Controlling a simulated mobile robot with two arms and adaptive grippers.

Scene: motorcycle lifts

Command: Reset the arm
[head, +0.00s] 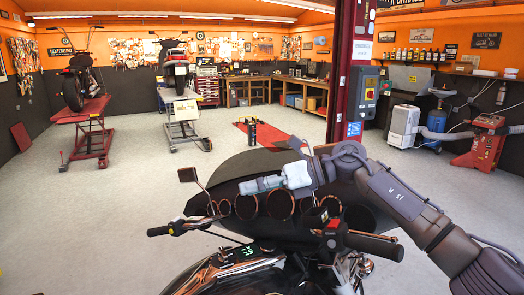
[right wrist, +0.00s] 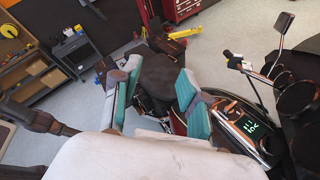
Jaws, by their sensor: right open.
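My right arm (head: 400,195) comes in from the right in the head view and reaches across above a motorcycle's handlebar. My right gripper (head: 262,185) points left, in front of the motorcycle's dark front fairing. In the right wrist view the right gripper (right wrist: 155,85) has its two teal-and-grey fingers apart, with nothing held between them. I cannot tell whether the gripper touches the fairing. My left gripper is not in view.
The near motorcycle (head: 240,258) has a lit dash, handlebars and a mirror (head: 187,175) close to my arm. A red column (head: 352,70) with a control box stands behind. Lifts with motorcycles (head: 90,130) stand farther back left. The grey floor (head: 110,210) at left is open.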

